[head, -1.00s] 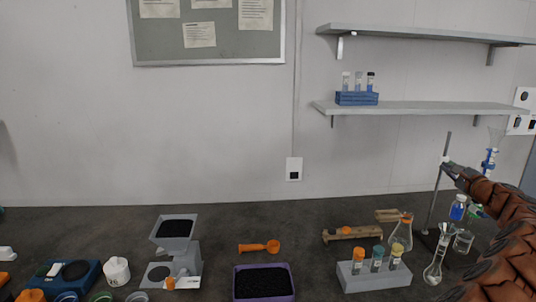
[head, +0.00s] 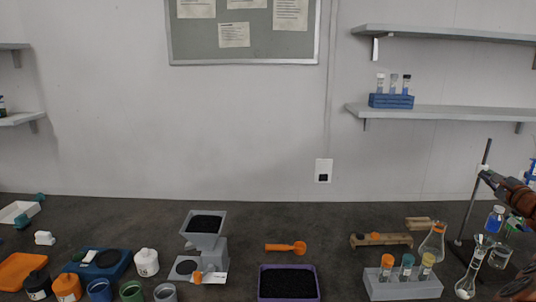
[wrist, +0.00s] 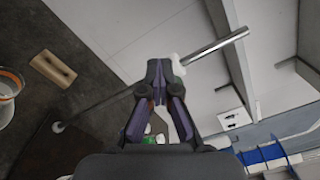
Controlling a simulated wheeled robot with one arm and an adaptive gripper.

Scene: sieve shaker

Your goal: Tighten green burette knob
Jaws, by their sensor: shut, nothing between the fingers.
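My gripper (head: 484,176) is at the right of the head view, by the grey stand rod (head: 476,190). In the wrist view its fingers (wrist: 160,75) are shut with nothing between them. They overlap the rod, which runs behind them, and a white clamp piece (wrist: 179,66) is close to the tips; contact cannot be told. The blue burette part (head: 531,172) is at the right edge of the head view, partly cut off. A small green part (head: 514,222) shows below it. A green spot (wrist: 149,139) shows low between the finger bases in the wrist view. I cannot tell whether either is the knob.
Glassware crowds the stand: a blue-liquid bottle (head: 495,218), a conical flask (head: 433,243), a round flask (head: 467,285) and a beaker (head: 499,257). A grey vial rack (head: 402,289) stands left of them. Shelves (head: 440,110) hang above. Some bench in the middle is clear.

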